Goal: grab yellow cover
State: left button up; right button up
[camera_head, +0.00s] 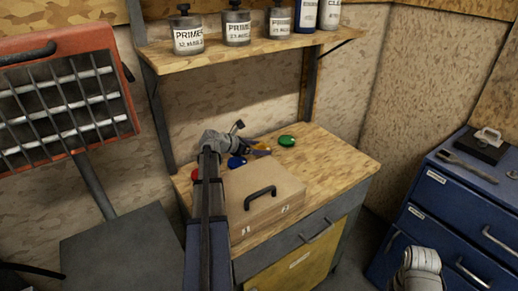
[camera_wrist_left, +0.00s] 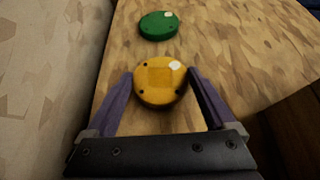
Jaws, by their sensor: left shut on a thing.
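The yellow cover (camera_wrist_left: 160,82) is a round disc with a white spot, seen in the left wrist view between my left gripper's two purple fingers. It also shows in the head view (camera_head: 262,149), partly hidden by the gripper. My left gripper (camera_wrist_left: 161,88) is shut on the yellow cover at the back of the wooden worktop (camera_head: 325,157). A small part of my right arm shows at the lower right of the head view; its gripper is out of view.
A green cover (camera_head: 287,141) lies just beyond the yellow one. A blue cover (camera_head: 236,162) and a red cover (camera_head: 195,175) lie to the left. A wooden box (camera_head: 262,200) with a black handle stands in front. A shelf of primer cans (camera_head: 187,35) hangs above.

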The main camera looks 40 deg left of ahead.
notch_tip(320, 180, up, 10)
jog(key=p, duration=0.9)
jog(key=shift+f, duration=0.2)
